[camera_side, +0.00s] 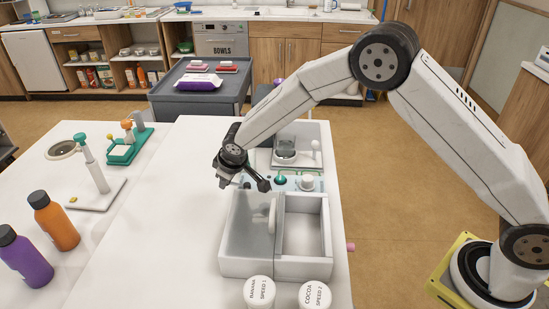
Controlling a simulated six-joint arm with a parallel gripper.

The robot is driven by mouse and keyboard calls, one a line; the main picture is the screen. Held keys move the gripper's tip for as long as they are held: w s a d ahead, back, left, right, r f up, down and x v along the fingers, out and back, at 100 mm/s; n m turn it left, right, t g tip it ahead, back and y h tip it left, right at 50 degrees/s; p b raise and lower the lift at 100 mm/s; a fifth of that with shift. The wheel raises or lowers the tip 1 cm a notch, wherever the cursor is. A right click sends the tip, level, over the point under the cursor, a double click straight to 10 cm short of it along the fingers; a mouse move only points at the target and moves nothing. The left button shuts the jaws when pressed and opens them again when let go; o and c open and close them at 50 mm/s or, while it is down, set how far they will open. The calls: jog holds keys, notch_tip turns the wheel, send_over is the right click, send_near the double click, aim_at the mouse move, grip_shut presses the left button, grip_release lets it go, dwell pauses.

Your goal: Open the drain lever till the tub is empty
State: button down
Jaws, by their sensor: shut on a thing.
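A white tub (222,262) with two compartments stands on the table. Its left compartment looks grey and filled or glazed; the right one looks empty and pale. A white rounded piece sits upright by the divider. My gripper (243,184) is at the tub's back left edge, dark jaws pointing down. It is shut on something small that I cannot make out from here. A teal knob (281,180) and a white knob (307,182) sit on a panel behind the tub. A pink knob (351,246) sticks out on the tub's right. I cannot tell which part is the drain lever.
Two white lidded jars (260,291) (315,295) stand in front of the tub. A clear vessel on a stand (285,149) is behind it. Orange (54,222) and purple (24,258) bottles stand at left, near a teal-topped post (91,163). The table between is clear.

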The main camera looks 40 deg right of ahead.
dwell(0.3)
jog(key=shift+c, duration=1.9)
grip_release()
jog(key=shift+r, duration=0.15)
jog(key=v, duration=0.7)
jog(key=shift+s+r, duration=0.2)
jog(key=shift+r, duration=0.05)
